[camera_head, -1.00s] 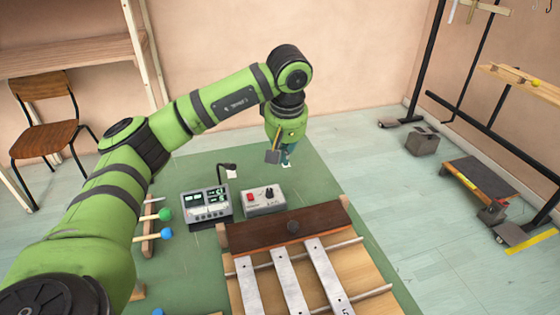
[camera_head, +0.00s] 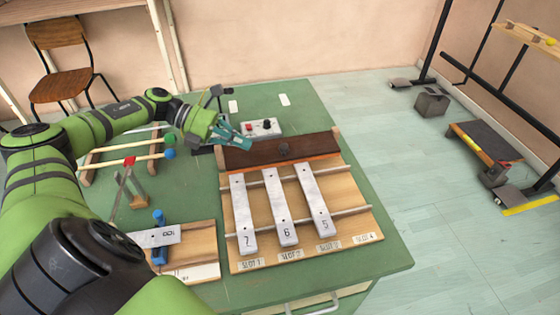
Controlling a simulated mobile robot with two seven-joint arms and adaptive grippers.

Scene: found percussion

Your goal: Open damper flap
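The damper flap (camera_head: 262,156) is a dark brown board with a dark round knob (camera_head: 283,149). It lies along the back of the wooden bar instrument (camera_head: 346,190), between two light end posts, and looks lowered. My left gripper (camera_head: 243,140), with teal fingers, is above the flap's left back edge, to the left of the knob and apart from it. The fingers are small and seen from the side, so their gap is unclear. I see nothing held in them. My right gripper is not in view.
Metal bars 7, 6 and 5 (camera_head: 312,200) lie on the rails; the slot 4 position is bare. A control box (camera_head: 262,129) stands behind the flap. A mallet rack (camera_head: 92,160) and a small board with one bar (camera_head: 203,240) are to the left on the green table (camera_head: 380,262).

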